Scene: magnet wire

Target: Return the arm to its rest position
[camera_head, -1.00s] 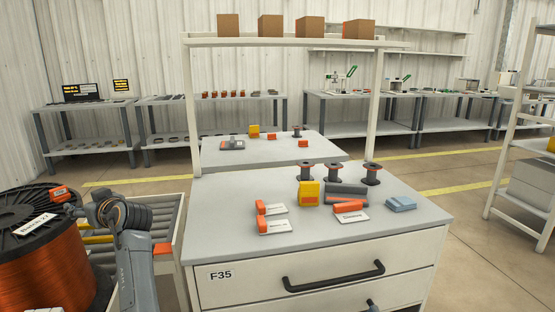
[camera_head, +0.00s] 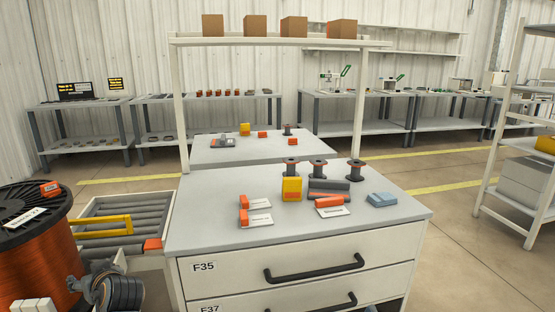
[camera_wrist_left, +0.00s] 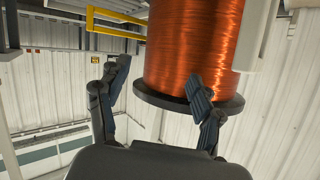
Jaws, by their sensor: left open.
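My left gripper (camera_head: 88,284) is low at the left of the head view, beside the large copper wire spool (camera_head: 40,245), with my wrist at the bottom edge. In the left wrist view its two dark fingers (camera_wrist_left: 158,72) are spread apart with nothing between them. The copper spool (camera_wrist_left: 195,45) and its dark lower flange stand behind the fingers there, seemingly beyond their tips. My right gripper is not in view.
An orange piece (camera_head: 50,189) and a white label (camera_head: 24,218) lie on the spool. A roller conveyor (camera_head: 120,214) with a yellow bar is beside it. A grey drawer workbench (camera_head: 225,235) stands right of my arm, carrying small spools and orange-and-white parts. Open floor lies farther right.

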